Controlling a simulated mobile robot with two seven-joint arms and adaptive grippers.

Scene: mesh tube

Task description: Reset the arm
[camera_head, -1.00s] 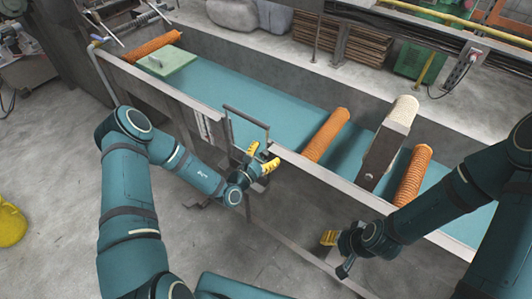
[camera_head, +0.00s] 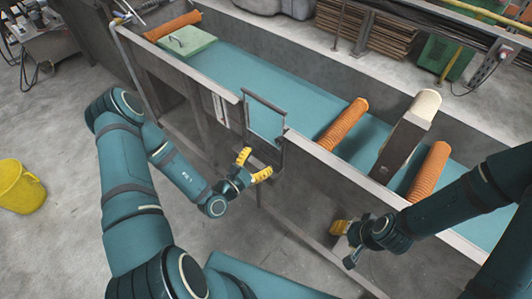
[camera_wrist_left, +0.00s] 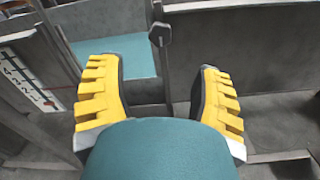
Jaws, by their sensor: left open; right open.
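My left gripper (camera_head: 252,168) is open and empty in front of the conveyor's near side wall, beside a dark metal frame (camera_head: 265,118). In the left wrist view its yellow fingers (camera_wrist_left: 160,98) stand apart with nothing between them. That view shows the grey wall and part of the teal belt beyond the fingers. My right gripper (camera_head: 338,238) is in front of the near wall at the lower right. Its yellow fingertips point left, and no object shows in it.
A grey upright piece (camera_head: 404,140) with a pale roll on top stands between two tubes. A yellow bucket (camera_head: 20,187) stands on the floor at the left.

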